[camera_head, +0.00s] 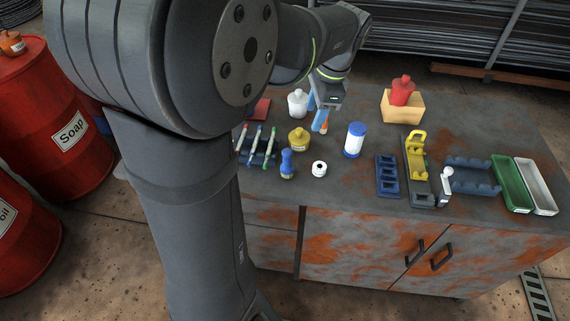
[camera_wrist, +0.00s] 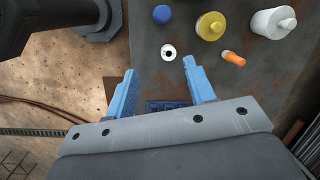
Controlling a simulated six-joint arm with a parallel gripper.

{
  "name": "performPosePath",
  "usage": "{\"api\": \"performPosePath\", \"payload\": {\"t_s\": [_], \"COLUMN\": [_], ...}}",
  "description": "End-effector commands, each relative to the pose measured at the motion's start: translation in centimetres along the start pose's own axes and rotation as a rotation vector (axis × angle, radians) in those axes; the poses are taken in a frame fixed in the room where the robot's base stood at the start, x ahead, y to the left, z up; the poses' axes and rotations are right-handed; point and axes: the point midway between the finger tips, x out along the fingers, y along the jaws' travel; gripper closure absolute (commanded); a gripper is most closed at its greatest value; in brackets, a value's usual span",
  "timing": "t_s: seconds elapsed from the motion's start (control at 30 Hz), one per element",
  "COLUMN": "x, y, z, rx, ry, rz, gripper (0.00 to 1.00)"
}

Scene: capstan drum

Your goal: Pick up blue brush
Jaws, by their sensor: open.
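A small upright blue piece with a rounded knob top (camera_head: 287,163) stands on the cabinet top, left of the white ring; it is the likeliest blue brush, though its bristles cannot be made out. In the wrist view it shows from above as a blue disc (camera_wrist: 162,14) at the top edge. My gripper (camera_head: 318,108) has blue fingers and is above the cabinet, behind and right of the blue piece. In the wrist view the gripper (camera_wrist: 160,67) is open, its fingers wide apart with nothing held between them.
Near the blue piece are a white ring (camera_head: 319,169), a yellow jar (camera_head: 299,140), a white jar (camera_head: 298,103) and a rack of slim sticks (camera_head: 256,147). An orange item (camera_wrist: 233,57) lies nearby. A blue-white jar (camera_head: 355,140) and several trays stand right.

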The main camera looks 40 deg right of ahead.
Motion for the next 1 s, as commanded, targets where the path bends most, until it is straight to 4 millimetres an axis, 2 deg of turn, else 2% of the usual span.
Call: {"api": "performPosePath", "payload": {"t_s": [0.03, 0.2, 0.3, 0.4, 0.57, 1.0], "x": [0.9, 3.1, 3.8, 4.2, 5.2, 11.6], "y": [0.3, 1.3, 1.6, 1.8, 1.7, 0.2], "z": [1.7, 5.3, 6.9, 7.9, 8.1, 5.3], "rx": [-0.129, -0.573, -0.779, -0.912, -0.979, -0.974], "ry": [0.069, 0.295, 0.389, 0.449, 0.477, 0.472], "rz": [0.000, -0.004, -0.006, -0.009, -0.008, -0.006], "gripper": [0.50, 0.50, 0.50, 0.50, 0.50, 0.50]}}
